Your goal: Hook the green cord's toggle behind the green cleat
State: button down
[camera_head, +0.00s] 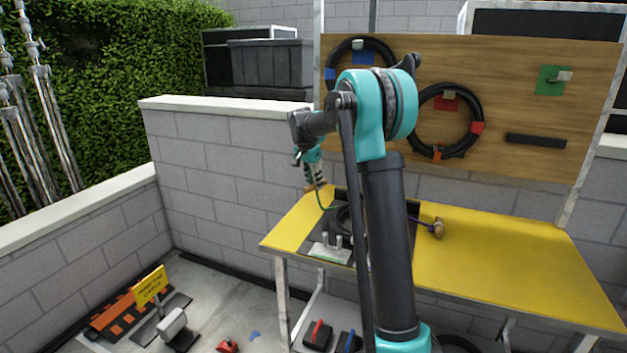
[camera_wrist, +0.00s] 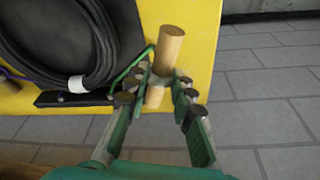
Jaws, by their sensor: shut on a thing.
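My gripper (camera_head: 314,181) is shut on the wooden toggle (camera_wrist: 171,46), a short round peg, and holds it above the left end of the yellow bench. In the wrist view my gripper (camera_wrist: 157,92) has its fingers on either side of the toggle. The green cord (camera_wrist: 128,70) runs from the toggle toward the black hose coil (camera_wrist: 102,45); it also shows in the head view (camera_head: 320,199). A pale two-post fixture with a green strip (camera_head: 331,252), probably the green cleat, stands at the bench's front left edge, below and apart from my gripper. The wrist view does not clearly show it.
The coil lies on a dark mat, partly hidden by my arm. A second wooden toggle (camera_head: 438,229) on a purple cord lies to the right. The wooden board (camera_head: 510,105) behind holds hoses and a green plate with a peg (camera_head: 553,80). The bench's right side is clear.

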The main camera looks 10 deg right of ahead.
jog(key=s+m+g, duration=0.3)
jog(key=s+m, duration=1.1)
jog(key=s, duration=0.1)
jog(key=shift+s+d, duration=0.15)
jog(key=shift+s, duration=0.05)
dwell(0.4)
jog(key=s, duration=1)
jog(key=shift+s, duration=0.2)
dwell(0.4)
jog(key=shift+w+a+x, duration=0.1)
jog(key=shift+a+x, duration=0.1)
jog(key=shift+x, duration=0.85)
jog(key=shift+w+a+x, duration=0.1)
jog(key=shift+a+x, duration=0.15)
jog(key=shift+x, duration=0.8)
jog(key=shift+w+a+x, duration=0.15)
jog(key=shift+a+x, duration=0.05)
jog(key=shift+x, duration=0.85)
jog(key=shift+f, duration=0.25)
